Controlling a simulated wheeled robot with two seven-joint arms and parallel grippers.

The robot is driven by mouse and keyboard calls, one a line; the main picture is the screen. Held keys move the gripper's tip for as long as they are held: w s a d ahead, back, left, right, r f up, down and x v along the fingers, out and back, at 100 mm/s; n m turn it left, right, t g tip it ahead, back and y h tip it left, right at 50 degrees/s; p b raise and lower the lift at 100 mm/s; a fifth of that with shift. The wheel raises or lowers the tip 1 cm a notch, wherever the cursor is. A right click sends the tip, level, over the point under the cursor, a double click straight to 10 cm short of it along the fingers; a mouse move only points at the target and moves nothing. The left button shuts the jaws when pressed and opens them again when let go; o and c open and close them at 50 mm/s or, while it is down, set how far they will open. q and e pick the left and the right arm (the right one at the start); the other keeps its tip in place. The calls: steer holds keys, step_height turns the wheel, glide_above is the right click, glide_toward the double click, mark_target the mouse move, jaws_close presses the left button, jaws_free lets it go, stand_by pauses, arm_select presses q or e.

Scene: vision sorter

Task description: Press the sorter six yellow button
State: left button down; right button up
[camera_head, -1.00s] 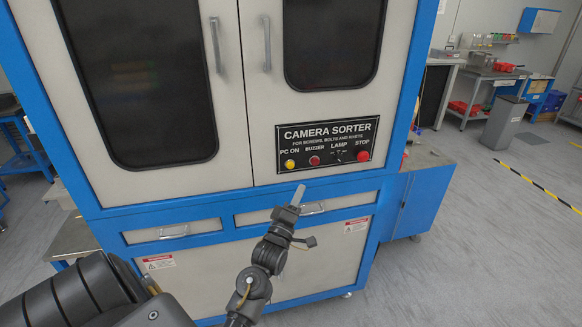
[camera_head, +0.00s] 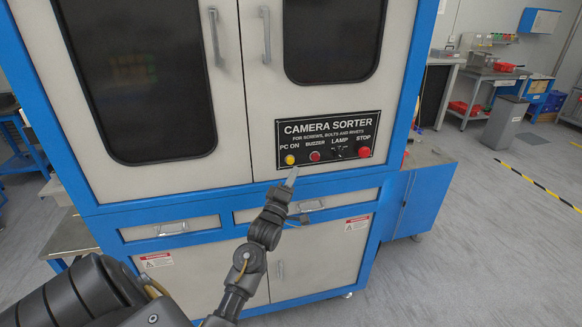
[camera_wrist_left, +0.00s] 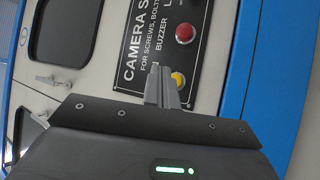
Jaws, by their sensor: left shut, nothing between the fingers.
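The yellow PC ON button (camera_head: 290,160) is at the left end of the black camera sorter panel (camera_head: 325,139) on the machine's front. My left gripper (camera_head: 292,176) is shut and empty, its fingertips just below the yellow button in the head view. In the left wrist view the yellow button (camera_wrist_left: 178,79) shows right beside the shut fingertips (camera_wrist_left: 161,80), which partly cover it. I cannot tell whether they touch. The red buzzer button (camera_wrist_left: 185,33) is farther up in that view. My right gripper is not in view.
To the right of the yellow button on the panel are the buzzer button (camera_head: 315,156), a lamp switch (camera_head: 339,153) and the red stop button (camera_head: 364,152). Drawer handles (camera_head: 306,206) and door handles (camera_head: 266,40) stick out from the machine. Open floor lies at the right.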

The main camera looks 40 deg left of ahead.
mark_target(290, 161)
arm_select(q)
steer(key=shift+w+a, duration=0.8)
steer(key=shift+a, duration=0.35)
stand_by(1.1)
steer(key=shift+w, duration=0.1)
steer(key=shift+w+a, duration=0.2)
steer(key=shift+a, duration=0.1)
steer(key=shift+w+a, duration=0.2)
steer(key=shift+a, duration=0.15)
stand_by(0.8)
steer(key=shift+s+d+r, duration=0.1)
steer(key=shift+d, duration=0.05)
steer(key=shift+s+d+p, duration=0.3)
steer(key=shift+s+d, duration=0.1)
steer(key=shift+d, duration=0.15)
